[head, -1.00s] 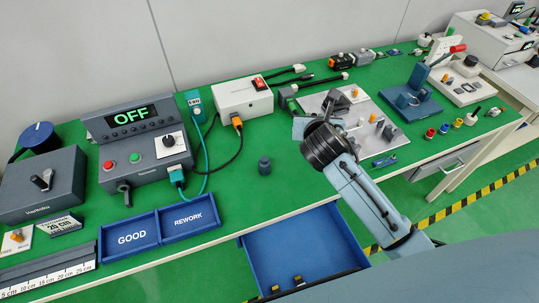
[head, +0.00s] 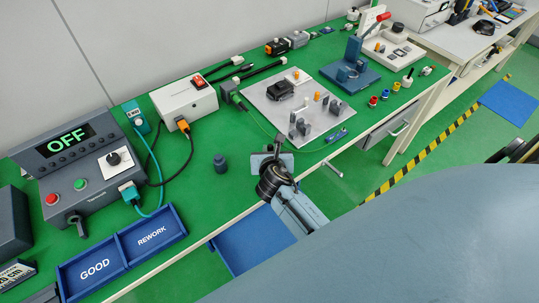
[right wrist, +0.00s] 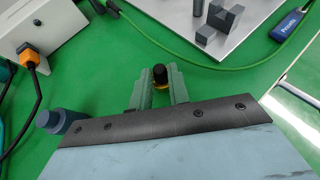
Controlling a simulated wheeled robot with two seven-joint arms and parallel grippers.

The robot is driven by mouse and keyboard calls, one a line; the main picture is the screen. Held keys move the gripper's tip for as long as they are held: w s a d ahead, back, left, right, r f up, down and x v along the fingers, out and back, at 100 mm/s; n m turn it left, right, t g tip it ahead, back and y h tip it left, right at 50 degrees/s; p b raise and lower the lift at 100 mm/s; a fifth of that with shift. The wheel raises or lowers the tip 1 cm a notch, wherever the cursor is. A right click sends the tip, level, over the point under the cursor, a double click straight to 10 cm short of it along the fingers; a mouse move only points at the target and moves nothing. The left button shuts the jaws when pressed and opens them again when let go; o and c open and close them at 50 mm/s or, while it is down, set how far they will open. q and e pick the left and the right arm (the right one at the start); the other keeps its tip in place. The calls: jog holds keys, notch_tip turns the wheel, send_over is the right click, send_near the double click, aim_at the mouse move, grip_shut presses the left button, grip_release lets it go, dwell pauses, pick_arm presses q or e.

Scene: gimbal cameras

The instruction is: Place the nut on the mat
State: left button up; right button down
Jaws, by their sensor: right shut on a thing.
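My right gripper (head: 272,152) is over the front edge of the green workbench in the head view. In the right wrist view its two fingers (right wrist: 160,82) are closed on a small piece with a black top and a brass-yellow lower part, which I take to be the nut (right wrist: 160,75). In the head view the gripper hides this piece. The green bench top (head: 190,213) lies below and beyond the fingers. I cannot tell whether it is the mat; a blue flat sheet (head: 509,101) also lies on the floor at the far right. My left gripper is out of view.
A dark blue-grey cylinder (head: 220,164) stands on the bench left of the gripper. A grey plate (head: 262,107) with blocks lies beyond it, with a green cable around. GOOD and REWORK trays (head: 158,252) are at lower left.

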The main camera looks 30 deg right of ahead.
jog(key=shift+f, duration=0.6)
jog(key=shift+f, duration=0.15)
jog(key=c, duration=1.3)
grip_release()
jog(key=shift+s+a+r, duration=0.1)
jog(key=shift+r, duration=0.15)
jog(key=p+v, duration=0.2)
jog(key=v, duration=0.9)
jog(key=shift+s+a+r, duration=0.15)
jog(key=shift+s, duration=0.15)
